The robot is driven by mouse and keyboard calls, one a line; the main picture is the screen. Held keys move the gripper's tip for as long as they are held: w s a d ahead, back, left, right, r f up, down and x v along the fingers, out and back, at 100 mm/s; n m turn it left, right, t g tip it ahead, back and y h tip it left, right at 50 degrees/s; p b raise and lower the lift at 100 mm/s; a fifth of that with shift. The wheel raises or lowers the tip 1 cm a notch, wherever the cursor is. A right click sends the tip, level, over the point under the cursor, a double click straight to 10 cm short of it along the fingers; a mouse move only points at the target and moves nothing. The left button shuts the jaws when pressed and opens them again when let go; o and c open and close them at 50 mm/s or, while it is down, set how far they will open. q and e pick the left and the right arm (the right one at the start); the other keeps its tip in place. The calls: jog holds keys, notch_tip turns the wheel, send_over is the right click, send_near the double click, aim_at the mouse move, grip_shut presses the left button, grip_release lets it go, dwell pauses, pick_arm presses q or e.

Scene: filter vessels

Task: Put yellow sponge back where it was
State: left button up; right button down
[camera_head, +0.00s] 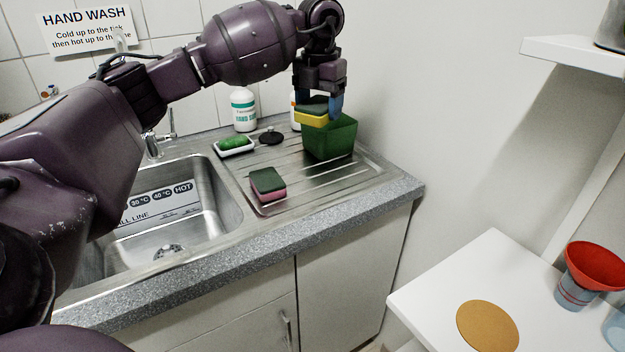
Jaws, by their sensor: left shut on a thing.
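The yellow sponge (312,119) has a dark green top layer and is held by my left gripper (322,103). The gripper is shut on it, pointing down from above. The sponge is at the upper left rim of a green square container (331,140) on the drainboard; whether it touches the rim I cannot tell. My right gripper is not in view.
A pink sponge with a green top (268,184) lies on the drainboard (300,185). A soap dish with a green thing (234,145), a black round lid (271,138) and a white bottle (243,110) stand behind. The sink (190,215) is left; a white table (450,270) is right.

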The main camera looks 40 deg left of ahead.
pick_arm(q)
jog(key=w+a+n+b, duration=0.2)
jog(key=w+a+n, duration=0.15)
jog(key=n, duration=0.45)
jog(key=n+b, duration=0.4)
jog(key=n, duration=0.1)
send_over(308, 175)
notch_tip(308, 175, down, 12)
jog(key=shift+r, duration=0.15)
jog(key=shift+f, duration=0.4)
notch_tip(308, 175, down, 5)
jog(key=shift+f+b, duration=0.2)
jog(key=shift+b, duration=0.6)
jog(key=shift+f, duration=0.25)
jog(key=shift+r, duration=0.15)
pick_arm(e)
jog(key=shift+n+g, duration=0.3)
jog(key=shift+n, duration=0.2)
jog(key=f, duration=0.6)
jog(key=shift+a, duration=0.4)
